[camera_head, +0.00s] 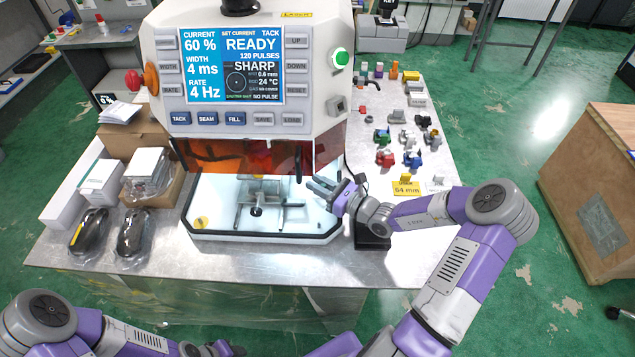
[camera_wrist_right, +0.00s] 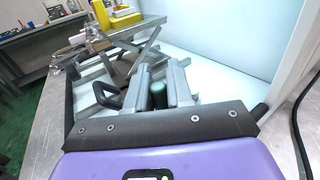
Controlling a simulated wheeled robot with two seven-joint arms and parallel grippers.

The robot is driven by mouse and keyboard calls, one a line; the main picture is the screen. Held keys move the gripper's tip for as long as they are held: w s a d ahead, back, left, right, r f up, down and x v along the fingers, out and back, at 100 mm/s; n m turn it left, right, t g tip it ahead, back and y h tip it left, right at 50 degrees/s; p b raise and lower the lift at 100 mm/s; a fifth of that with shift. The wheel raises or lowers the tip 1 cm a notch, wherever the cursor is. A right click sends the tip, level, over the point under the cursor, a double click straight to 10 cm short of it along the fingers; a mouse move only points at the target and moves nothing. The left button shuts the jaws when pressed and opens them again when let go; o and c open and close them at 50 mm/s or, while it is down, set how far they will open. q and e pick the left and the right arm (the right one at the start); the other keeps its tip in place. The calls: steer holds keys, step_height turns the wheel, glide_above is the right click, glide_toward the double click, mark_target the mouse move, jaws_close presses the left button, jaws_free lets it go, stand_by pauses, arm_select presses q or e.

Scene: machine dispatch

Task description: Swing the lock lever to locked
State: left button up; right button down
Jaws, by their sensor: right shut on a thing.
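The welding machine (camera_head: 300,120) stands on the metal table with its lit white work chamber open at the front. My right gripper (camera_head: 321,187) reaches in at the right side of the chamber opening. The rest of the lever is hidden by the fingers. My left gripper (camera_head: 222,348) is low at the bottom edge of the head view, away from the machine; its jaws are not clear.
A metal fixture with crossed bars (camera_head: 270,203) stands in the chamber; a yellow block (camera_wrist_right: 122,20) shows in the wrist view. Small coloured parts (camera_head: 385,157) lie to the right. Boxes (camera_head: 100,183) and two black packaged items (camera_head: 90,232) stand to the left.

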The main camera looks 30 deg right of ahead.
steer(key=shift+d+r+n+g+y+p, duration=0.2)
steer(key=shift+n+g+y+p, duration=0.4)
steer(key=shift+y, duration=0.3)
steer(key=shift+s+d+f+n+g+y+p, duration=0.1)
steer(key=shift+s+d+n+g+y+p, duration=0.1)
steer(key=shift+n+g+y+p, duration=0.6)
steer(key=shift+d+n+g+y, duration=0.25)
steer(key=shift+n+g+y, duration=0.5)
steer(key=shift+y, duration=0.35)
steer(key=shift+d+f+n+g+y, duration=0.1)
steer(key=shift+n+g+y, duration=0.3)
steer(key=shift+n+g, duration=0.05)
steer(key=n+g+y, duration=0.1)
steer(key=n+g+y+b, duration=0.1)
steer(key=g, duration=0.1)
steer(key=shift+s+d+f+n, duration=0.15)
steer(key=shift+d+n, duration=0.2)
steer(key=shift+n, duration=0.05)
steer(key=n+g+b, duration=0.1)
steer(key=g, duration=0.1)
steer(key=n+g+y+b, duration=0.1)
steer(key=g, duration=0.1)
steer(key=shift+d+n+g+y+b, duration=0.3)
steer(key=shift+d+n+g+b, duration=0.05)
steer(key=shift+d+n+g, duration=0.15)
steer(key=shift+n+g, duration=0.2)
steer(key=shift+g, duration=0.2)
steer(key=shift+r, duration=0.2)
